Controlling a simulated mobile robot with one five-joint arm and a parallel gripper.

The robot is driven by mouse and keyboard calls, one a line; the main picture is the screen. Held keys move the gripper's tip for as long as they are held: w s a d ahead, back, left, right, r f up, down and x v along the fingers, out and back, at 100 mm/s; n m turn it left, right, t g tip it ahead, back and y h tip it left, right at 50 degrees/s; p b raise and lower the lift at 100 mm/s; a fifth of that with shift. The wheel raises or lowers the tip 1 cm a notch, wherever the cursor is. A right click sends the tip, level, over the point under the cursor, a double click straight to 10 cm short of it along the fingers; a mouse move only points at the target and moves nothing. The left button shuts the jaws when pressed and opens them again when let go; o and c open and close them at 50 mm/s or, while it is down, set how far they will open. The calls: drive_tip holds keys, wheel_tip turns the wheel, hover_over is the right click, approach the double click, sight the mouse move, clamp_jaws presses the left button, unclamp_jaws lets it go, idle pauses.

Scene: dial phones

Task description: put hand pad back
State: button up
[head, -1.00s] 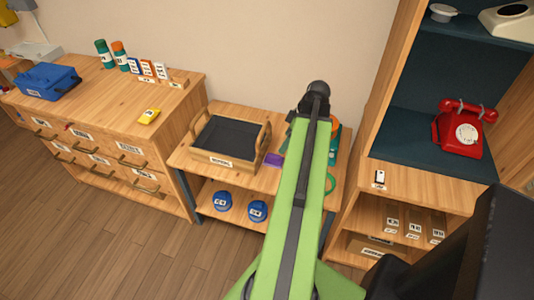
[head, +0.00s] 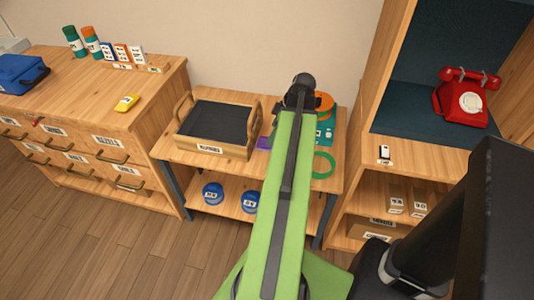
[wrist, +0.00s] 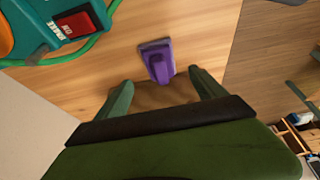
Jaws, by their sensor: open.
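A purple block with a flat base, likely the hand pad (wrist: 158,62), lies on the wooden bench top in the wrist view. A small part of it (head: 264,142) shows left of my arm in the head view. My gripper (wrist: 162,90) is open, its two green fingers apart. The purple block lies just beyond the fingertips, roughly in line with the gap, and is not held. In the head view my green arm hides the gripper and part of the bench.
A teal machine (wrist: 35,25) with a red switch and green cord lies beside the block. A handled wooden tray (head: 215,130) with a dark lining stands left on the bench. A shelf cabinet with a red phone (head: 463,97) stands right, drawers (head: 75,140) left.

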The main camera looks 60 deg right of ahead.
drive_tip(key=shift+x, duration=0.85)
drive_tip(key=b+x, duration=0.5)
drive_tip(key=shift+r, duration=0.1)
drive_tip(key=c, duration=1.6)
drive_tip(key=r+p, duration=0.1)
drive_tip(key=p, duration=0.1)
drive_tip(key=r+p, duration=0.1)
drive_tip(key=r, duration=0.1)
drive_tip(key=s+r+p, duration=0.1)
drive_tip(key=r+p, duration=0.1)
drive_tip(key=shift+a+r+p, duration=0.1)
drive_tip(key=shift+r+p, duration=0.1)
drive_tip(key=shift+p, duration=0.15)
drive_tip(key=s+r+p, duration=0.2)
drive_tip(key=s, duration=0.1)
drive_tip(key=s+r+p, duration=0.2)
drive_tip(key=s, duration=0.2)
drive_tip(key=s+r+p, duration=0.1)
drive_tip(key=s, duration=0.2)
drive_tip(key=shift+s+a+r+p, duration=0.1)
drive_tip(key=shift+s+r+p, duration=0.2)
drive_tip(key=shift+r+p, duration=0.1)
